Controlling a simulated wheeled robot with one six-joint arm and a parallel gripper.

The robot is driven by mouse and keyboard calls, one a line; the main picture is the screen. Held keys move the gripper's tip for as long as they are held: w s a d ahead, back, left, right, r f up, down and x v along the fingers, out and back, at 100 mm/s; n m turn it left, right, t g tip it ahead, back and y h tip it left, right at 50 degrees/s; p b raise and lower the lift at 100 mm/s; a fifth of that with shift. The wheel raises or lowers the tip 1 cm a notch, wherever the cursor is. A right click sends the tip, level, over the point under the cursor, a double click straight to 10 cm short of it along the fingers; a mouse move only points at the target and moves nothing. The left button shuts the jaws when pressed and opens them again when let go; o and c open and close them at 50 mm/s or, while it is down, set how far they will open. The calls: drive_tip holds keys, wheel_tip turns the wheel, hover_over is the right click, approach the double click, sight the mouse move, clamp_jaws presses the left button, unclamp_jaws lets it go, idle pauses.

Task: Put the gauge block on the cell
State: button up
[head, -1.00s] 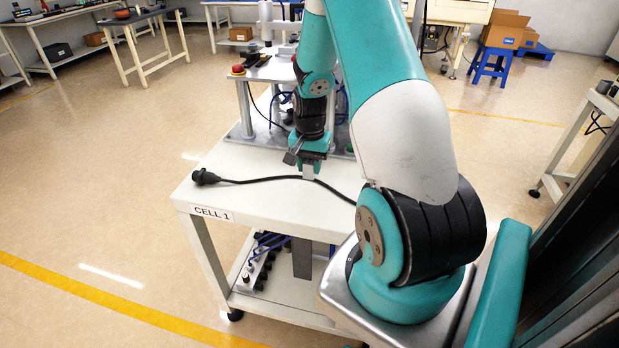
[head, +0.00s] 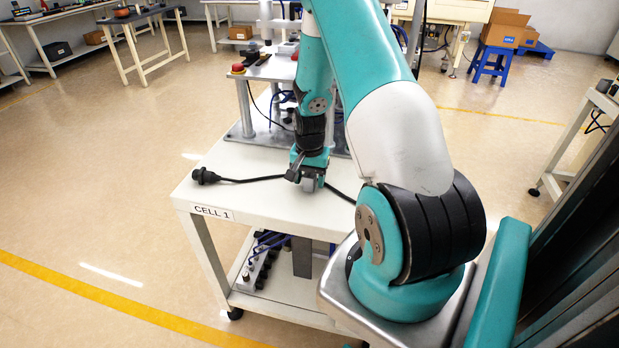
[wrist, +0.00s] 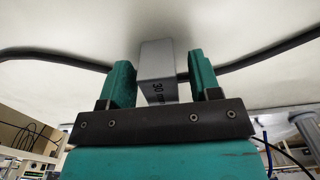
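The gauge block (wrist: 157,72) is a grey block marked "30 mm". In the wrist view it sits between my gripper's two teal fingers, with a visible gap at the right finger and hardly any at the left. My gripper (head: 309,180) is low over the white top of the cell (head: 255,200), labelled CELL 1, and looks slightly open around the block. The block (head: 310,185) shows small below the gripper in the head view, at the tabletop. Its contact with the top is hard to see.
A black cable (head: 248,180) with a plug (head: 205,176) runs across the cell top, passing close to the block and gripper. A metal fixture (head: 243,115) on posts stands behind, with a red button (head: 238,69). The front left of the top is clear.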

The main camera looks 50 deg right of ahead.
sight(309, 174)
wheel_tip(309, 174, up, 12)
drive_tip(key=w+a+r+n, duration=0.2)
drive_tip(key=a+r+n, duration=0.35)
drive_tip(key=a, duration=0.65)
drive_tip(key=s+a+r+n+y, duration=0.1)
drive_tip(key=s+a+r+n, duration=0.2)
drive_tip(key=a, duration=0.4)
drive_tip(key=s+a+r+n+y, duration=0.1)
drive_tip(key=s+a+r+n, duration=0.15)
drive_tip(key=a, duration=0.45)
drive_tip(key=s+a+r+n+y, duration=0.1)
drive_tip(key=s+a+r+n, duration=0.25)
drive_tip(key=a, duration=0.25)
drive_tip(key=s+a+r+n+y, duration=0.1)
drive_tip(key=s+a+n, duration=0.5)
drive_tip(key=s, duration=0.2)
drive_tip(key=shift+s+a+b, duration=0.15)
drive_tip(key=shift+a+b, duration=0.2)
